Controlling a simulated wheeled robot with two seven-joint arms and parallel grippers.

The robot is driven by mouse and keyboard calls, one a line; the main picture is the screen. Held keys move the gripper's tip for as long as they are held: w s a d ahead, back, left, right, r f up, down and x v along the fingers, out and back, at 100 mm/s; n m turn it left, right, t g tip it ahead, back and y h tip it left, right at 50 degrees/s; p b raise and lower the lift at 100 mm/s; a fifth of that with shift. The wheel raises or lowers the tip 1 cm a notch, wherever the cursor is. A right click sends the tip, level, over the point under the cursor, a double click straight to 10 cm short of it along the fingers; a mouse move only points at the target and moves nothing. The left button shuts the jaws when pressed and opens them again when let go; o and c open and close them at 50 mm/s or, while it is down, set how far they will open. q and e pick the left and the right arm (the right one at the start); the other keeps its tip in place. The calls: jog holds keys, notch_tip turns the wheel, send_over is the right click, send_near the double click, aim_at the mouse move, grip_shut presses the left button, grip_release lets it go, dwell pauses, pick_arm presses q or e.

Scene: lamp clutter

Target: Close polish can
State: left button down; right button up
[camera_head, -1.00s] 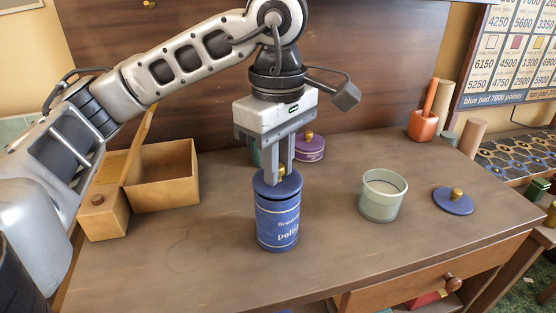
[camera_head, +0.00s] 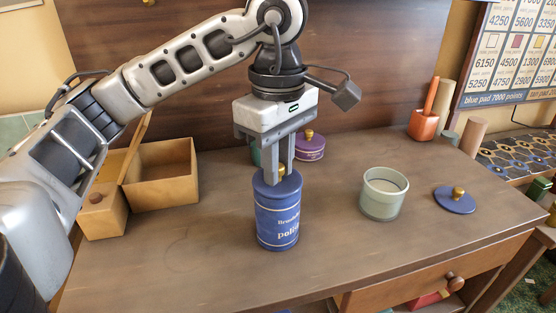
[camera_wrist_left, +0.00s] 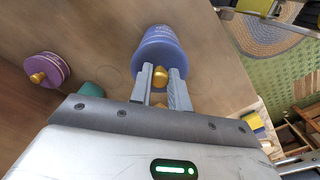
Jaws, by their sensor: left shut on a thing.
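The blue polish can (camera_head: 277,222) stands upright on the wooden desk, with "polish" lettered on its front. Its blue lid sits level on top, with no gap visible below the rim in the head view. My left gripper (camera_head: 281,172) points straight down over the can, shut on the lid's gold knob. In the left wrist view the gripper (camera_wrist_left: 161,80) has its two fingers on either side of the gold knob (camera_wrist_left: 160,76), with the blue lid (camera_wrist_left: 158,55) beyond it.
A pale green open can (camera_head: 383,195) stands right of the polish can, beside a loose blue lid (camera_head: 455,200) with a gold knob. A purple tin (camera_head: 310,149) and a partly hidden green one stand behind. An open wooden box (camera_head: 162,177) is at left.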

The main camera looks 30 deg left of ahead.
dwell(0.7)
pick_arm(q)
jog(key=c, duration=0.8)
grip_release()
jog(key=shift+c, duration=0.2)
